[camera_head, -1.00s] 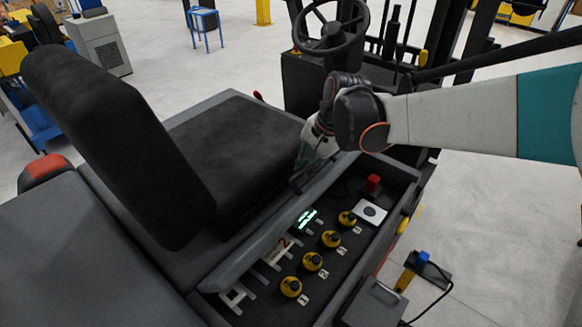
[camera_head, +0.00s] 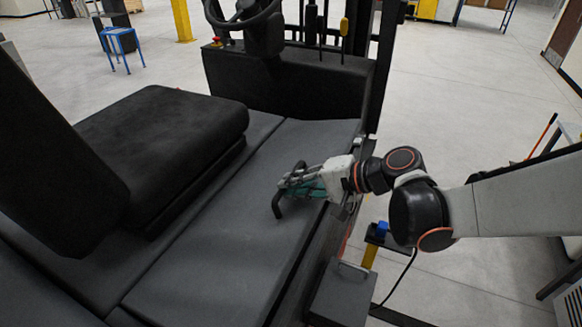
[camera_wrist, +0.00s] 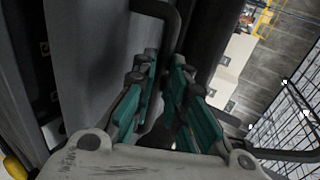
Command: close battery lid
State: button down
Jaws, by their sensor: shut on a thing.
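The battery lid (camera_head: 225,250) is a long dark grey panel beside the black seat. It lies flat, or nearly so, over the compartment, and none of the inside shows. A black bent handle (camera_head: 277,208) stands on the lid. My gripper (camera_head: 292,186) comes in from the right, low over the lid, with its teal fingers around the handle. In the wrist view the handle (camera_wrist: 160,8) runs down between the two fingers (camera_wrist: 163,85), which are shut on it. The exact contact is partly hidden. A grey lid surface (camera_wrist: 90,60) shows beside the fingers.
The black seat (camera_head: 160,150) and its backrest (camera_head: 50,150) stand left of the lid. The steering wheel (camera_head: 243,12) and black levers (camera_head: 311,20) are at the front. A dark box (camera_head: 342,290) and blue-topped yellow post (camera_head: 370,250) stand at the right edge.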

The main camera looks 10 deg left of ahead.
jog(key=f+b, duration=0.1)
jog(key=f, duration=0.1)
jog(key=d+f+b, duration=0.1)
jog(key=f+b, duration=0.1)
jog(key=d+f+b, duration=0.1)
jog(key=f+b, duration=0.1)
jog(key=f, duration=0.1)
jog(key=shift+s+d, duration=0.2)
jog(key=shift+s, duration=0.2)
jog(key=shift+s+d+f+b, duration=0.15)
jog(key=shift+s+f+b, duration=0.05)
jog(key=shift+f+b, duration=0.15)
jog(key=c, duration=1.6)
grip_release()
jog(key=shift+w, duration=0.1)
jog(key=shift+w+r, duration=0.1)
